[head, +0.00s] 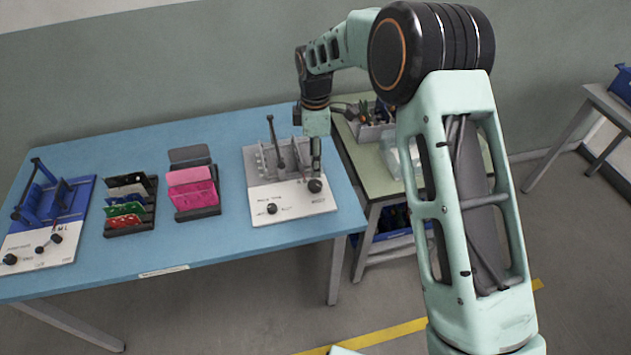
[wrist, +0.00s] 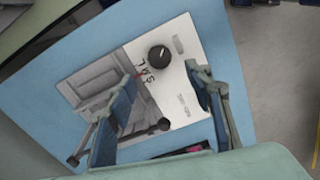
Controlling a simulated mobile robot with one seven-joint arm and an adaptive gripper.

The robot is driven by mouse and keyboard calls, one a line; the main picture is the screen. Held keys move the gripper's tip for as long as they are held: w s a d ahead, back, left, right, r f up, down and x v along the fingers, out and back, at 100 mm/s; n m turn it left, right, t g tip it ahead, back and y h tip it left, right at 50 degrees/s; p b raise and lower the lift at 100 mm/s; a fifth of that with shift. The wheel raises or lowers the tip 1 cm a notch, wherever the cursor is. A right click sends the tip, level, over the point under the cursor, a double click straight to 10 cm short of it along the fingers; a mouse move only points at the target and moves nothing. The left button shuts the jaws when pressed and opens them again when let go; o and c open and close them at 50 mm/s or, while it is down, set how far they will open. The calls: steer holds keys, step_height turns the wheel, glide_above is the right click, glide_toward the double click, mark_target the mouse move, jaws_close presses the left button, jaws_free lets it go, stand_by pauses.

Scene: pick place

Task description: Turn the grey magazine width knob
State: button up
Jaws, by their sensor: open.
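The grey magazine fixture (head: 257,163) stands at the right end of the blue table, with a grey slotted back and a white front panel. A round black knob (head: 315,186) sits at the panel's right side; it also shows in the wrist view (wrist: 159,54). A second, smaller black knob (head: 271,208) is at the front left. I cannot read which label marks the width knob. My gripper (head: 316,170) is over the right-hand knob, pointing down. In the wrist view the open fingers (wrist: 162,75) lie either side of this knob, with gaps visible; their height above it is unclear.
The fixture's upright black lever (head: 275,142) stands left of my gripper. A rack with pink boards (head: 192,192), a rack with coloured boards (head: 130,205) and a blue magazine fixture (head: 75,205) stand further left. A green side table (head: 371,165) with bins is to the right.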

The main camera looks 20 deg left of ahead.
mark_target(315, 184)
step_height(315, 184, down, 9)
steer(key=shift+f+p, duration=0.15)
steer(key=shift+p, duration=0.2)
steer(key=shift+c, duration=0.2)
steer(key=c, duration=1.1)
